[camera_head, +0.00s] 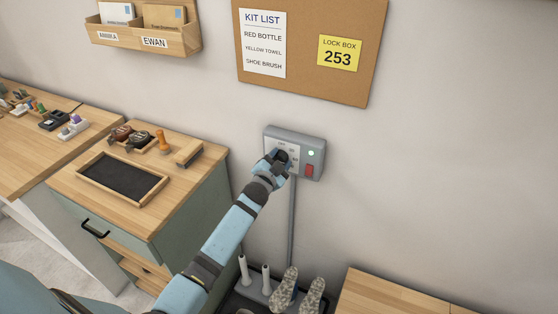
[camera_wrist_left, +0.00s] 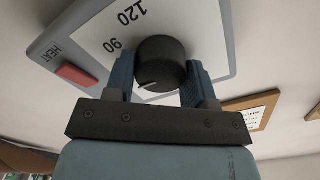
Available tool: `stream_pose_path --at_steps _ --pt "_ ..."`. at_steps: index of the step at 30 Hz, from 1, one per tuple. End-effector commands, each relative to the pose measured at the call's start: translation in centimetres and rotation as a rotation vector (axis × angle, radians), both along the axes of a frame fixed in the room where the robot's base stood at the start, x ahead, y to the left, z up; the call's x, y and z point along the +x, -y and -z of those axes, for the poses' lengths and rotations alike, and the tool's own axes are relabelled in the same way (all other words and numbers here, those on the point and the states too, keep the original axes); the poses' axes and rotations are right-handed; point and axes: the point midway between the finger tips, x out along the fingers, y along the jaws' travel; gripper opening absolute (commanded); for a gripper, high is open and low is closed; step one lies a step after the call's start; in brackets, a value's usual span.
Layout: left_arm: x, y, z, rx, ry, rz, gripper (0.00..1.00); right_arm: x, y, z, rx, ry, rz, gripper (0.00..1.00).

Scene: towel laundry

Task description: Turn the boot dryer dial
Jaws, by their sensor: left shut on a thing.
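My left gripper (camera_head: 280,158) is at the box's face and hides most of the dial in the head view. In the left wrist view the black round dial (camera_wrist_left: 162,62) sits between my two blue fingers, which are shut on it. A pale pointer mark shows on the dial's lower left. The numbers 90 and 120 and the word HEAT show on the panel (camera_wrist_left: 97,40). My right gripper is not in view.
Boots (camera_head: 283,288) stand by white upright tubes on the dryer below the box. A cabinet (camera_head: 190,205) with a dark tray and brushes is at left. A wooden surface (camera_head: 385,295) is at lower right. A cork board (camera_head: 307,85) hangs above.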

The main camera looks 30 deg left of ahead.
Motion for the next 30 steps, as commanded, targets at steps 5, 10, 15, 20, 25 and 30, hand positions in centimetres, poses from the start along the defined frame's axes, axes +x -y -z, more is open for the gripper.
stream_pose_path --at_steps 5,10,15,20,25,30 --pt "0.0 0.0 0.0 0.0 0.0 0.0 0.26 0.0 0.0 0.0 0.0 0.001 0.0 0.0" --pt "0.0 0.0 0.0 0.0 0.0 0.0 0.75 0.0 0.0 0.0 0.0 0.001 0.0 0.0" --pt "0.0 0.0 0.0 -0.001 0.0 0.0 0.75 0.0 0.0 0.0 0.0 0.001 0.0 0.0" --pt "-0.3 0.0 0.0 -0.001 0.0 0.0 0.75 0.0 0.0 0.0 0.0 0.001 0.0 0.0" --pt "-2.7 0.1 0.2 0.0 -0.001 0.0 0.75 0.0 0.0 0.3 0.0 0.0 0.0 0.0" --pt "-6.7 0.4 0.3 -0.001 -0.002 0.001 0.75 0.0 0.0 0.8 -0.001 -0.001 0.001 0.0"
